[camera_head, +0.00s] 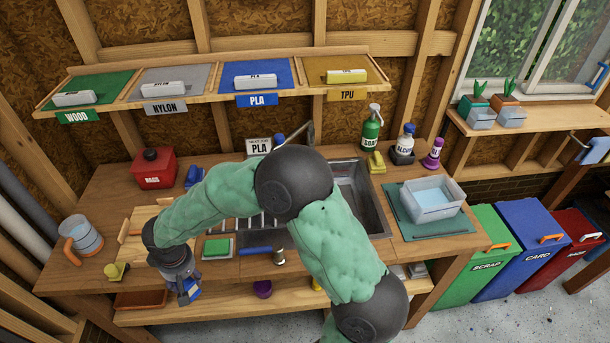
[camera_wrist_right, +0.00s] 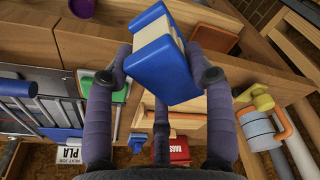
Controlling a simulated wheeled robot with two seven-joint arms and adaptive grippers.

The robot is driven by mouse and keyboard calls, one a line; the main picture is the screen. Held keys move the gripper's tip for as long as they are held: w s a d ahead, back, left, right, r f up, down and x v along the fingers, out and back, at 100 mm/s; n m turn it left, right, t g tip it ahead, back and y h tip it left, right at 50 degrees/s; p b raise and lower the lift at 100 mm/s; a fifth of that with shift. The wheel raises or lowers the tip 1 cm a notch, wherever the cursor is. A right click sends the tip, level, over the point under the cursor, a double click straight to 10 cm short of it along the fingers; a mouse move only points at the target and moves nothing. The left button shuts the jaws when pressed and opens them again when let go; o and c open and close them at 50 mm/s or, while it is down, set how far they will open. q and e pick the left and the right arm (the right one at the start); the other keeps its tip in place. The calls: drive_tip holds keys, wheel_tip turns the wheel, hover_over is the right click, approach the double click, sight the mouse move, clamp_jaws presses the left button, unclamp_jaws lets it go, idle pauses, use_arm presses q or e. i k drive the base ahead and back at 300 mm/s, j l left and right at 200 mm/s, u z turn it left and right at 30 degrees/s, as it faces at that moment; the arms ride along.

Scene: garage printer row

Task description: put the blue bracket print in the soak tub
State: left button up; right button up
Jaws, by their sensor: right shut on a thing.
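My right gripper (camera_head: 184,286) is low over the front left edge of the workbench, pointing down. It is shut on the blue bracket print (camera_head: 194,291). In the right wrist view the fingertips (camera_wrist_right: 165,76) press on either side of the blue bracket print (camera_wrist_right: 162,70), a blue U-shaped block with a pale inner part. In the head view much of the print is hidden by the gripper. The soak tub (camera_head: 452,191), a clear box with pale blue liquid, stands on a green mat right of the sink, far from the gripper. My left gripper is not in view.
The metal sink (camera_head: 376,215) lies between gripper and tub, partly behind my right arm. A soap bottle (camera_head: 371,130) and an alcohol bottle (camera_head: 404,143) stand behind it. A clear jug (camera_head: 82,237) and a red rags box (camera_head: 153,168) are at left.

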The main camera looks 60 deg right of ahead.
sight(430, 199)
drive_tip(key=k+l+u, duration=0.2)
drive_tip(key=u, duration=0.2)
drive_tip(key=k+l+u, duration=0.15)
drive_tip(key=u, duration=0.2)
drive_tip(key=k+u, duration=0.25)
drive_tip(key=u, duration=0.15)
drive_tip(key=k+l+z, duration=0.15)
drive_tip(key=k+z, duration=0.15)
drive_tip(key=k+l+z, duration=0.35)
drive_tip(key=k+j, duration=0.1)
